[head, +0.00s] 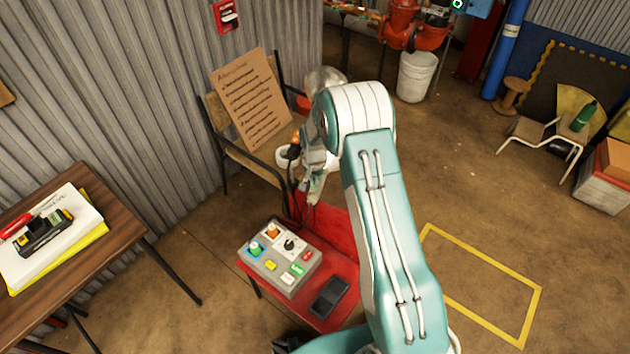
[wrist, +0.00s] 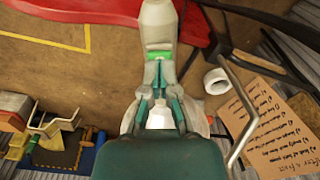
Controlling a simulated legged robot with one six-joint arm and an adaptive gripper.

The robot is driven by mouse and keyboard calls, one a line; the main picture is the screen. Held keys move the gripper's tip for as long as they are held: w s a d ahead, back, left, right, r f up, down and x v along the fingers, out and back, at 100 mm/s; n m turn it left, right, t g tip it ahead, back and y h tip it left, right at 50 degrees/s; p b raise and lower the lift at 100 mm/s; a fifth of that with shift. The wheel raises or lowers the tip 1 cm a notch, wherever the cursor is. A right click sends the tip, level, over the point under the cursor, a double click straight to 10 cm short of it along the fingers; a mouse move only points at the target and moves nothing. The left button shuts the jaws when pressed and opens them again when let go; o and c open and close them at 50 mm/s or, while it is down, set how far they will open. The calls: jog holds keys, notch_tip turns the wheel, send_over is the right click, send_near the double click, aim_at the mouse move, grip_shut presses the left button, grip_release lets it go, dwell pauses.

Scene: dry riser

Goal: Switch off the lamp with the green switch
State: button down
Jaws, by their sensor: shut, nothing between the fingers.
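A grey control box (head: 280,258) lies on a red stool (head: 342,258) in the head view. A green rocker switch (head: 297,269) is on its near right part. A green knob (head: 254,247) and an orange one (head: 271,230) sit at the far left. My gripper (head: 312,197) is shut and empty, apart from the box, above and beyond its far right side. Its fingers also show in the wrist view (wrist: 158,68). I cannot tell which part is the lamp.
A dark handheld device (head: 330,297) lies on the stool right of the box. A chair with a cardboard sign (head: 250,100) stands behind, against the corrugated wall. A wooden table (head: 110,225) is at left. Open floor with a yellow outline (head: 485,315) lies at right.

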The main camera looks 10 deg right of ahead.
jog(key=shift+s+f, duration=0.3)
jog(key=shift+f, duration=0.2)
jog(key=shift+w+d+r, duration=0.1)
jog(key=shift+w+d, duration=0.15)
jog(key=shift+w, duration=0.4)
jog(key=shift+d, duration=0.1)
jog(key=shift+w+d+r, duration=0.15)
jog(key=shift+r, duration=0.4)
notch_tip(320, 180, up, 14)
jog(key=shift+a+f, duration=0.15)
jog(key=shift+a, duration=0.3)
jog(key=shift+a, duration=0.2)
